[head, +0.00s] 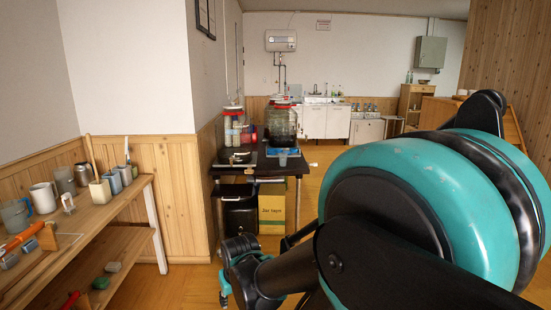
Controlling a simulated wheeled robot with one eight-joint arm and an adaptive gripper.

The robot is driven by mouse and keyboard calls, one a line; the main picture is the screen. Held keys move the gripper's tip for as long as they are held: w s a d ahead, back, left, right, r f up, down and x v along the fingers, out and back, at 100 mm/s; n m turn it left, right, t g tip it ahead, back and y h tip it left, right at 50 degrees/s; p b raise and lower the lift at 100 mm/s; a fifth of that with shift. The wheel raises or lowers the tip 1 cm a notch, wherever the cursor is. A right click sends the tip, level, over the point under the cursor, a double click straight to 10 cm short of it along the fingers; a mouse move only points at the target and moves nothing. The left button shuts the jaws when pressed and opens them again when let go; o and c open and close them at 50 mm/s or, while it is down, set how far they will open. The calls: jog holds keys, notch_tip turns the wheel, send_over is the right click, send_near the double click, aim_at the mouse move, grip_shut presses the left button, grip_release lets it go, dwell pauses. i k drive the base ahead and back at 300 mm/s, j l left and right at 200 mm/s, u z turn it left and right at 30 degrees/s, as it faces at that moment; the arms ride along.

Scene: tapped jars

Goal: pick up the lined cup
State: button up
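Several cups and mugs stand on the wooden shelf at the left: a translucent blue mug (15,217), a white mug (43,198), a grey cup (64,180), a metallic mug (83,174), a cream cup (100,193) and a blue-grey cup (113,182). A small blue cup (282,156) is on the dark table ahead. I cannot make out lines on any of them, so I cannot tell which is the lined cup. My gripper (236,268) is low in front of the dark table, well apart from the cups. Its fingers are partly hidden and their opening is unclear.
The wooden shelf (84,221) has a lower level with small blocks. The dark table (222,169) bears a large tapped jar (281,124) and a smaller jar (234,128); a cardboard box (272,208) is beneath. My arm blocks the lower right. A sink counter (326,122) is far back.

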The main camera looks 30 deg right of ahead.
aim_at(282, 156)
jog(key=i+l+u, duration=0.1)
jog(key=i+l, duration=0.15)
jog(key=l, duration=0.2)
jog(key=i+l+u, duration=0.1)
jog(key=l, duration=0.35)
jog(key=i+l+u, duration=0.1)
jog(key=i+l, duration=0.2)
jog(key=l, duration=0.2)
jog(key=i+l+u, duration=0.1)
jog(key=l, duration=0.4)
jog(key=i+l+u, duration=0.1)
jog(key=l, duration=0.4)
jog(key=i+l+u, duration=0.1)
jog(key=i+l, duration=0.15)
jog(key=l, duration=0.3)
jog(key=i+l+u, duration=0.1)
jog(key=l, duration=0.4)
jog(key=i+l+u, duration=0.1)
jog(key=l, duration=0.45)
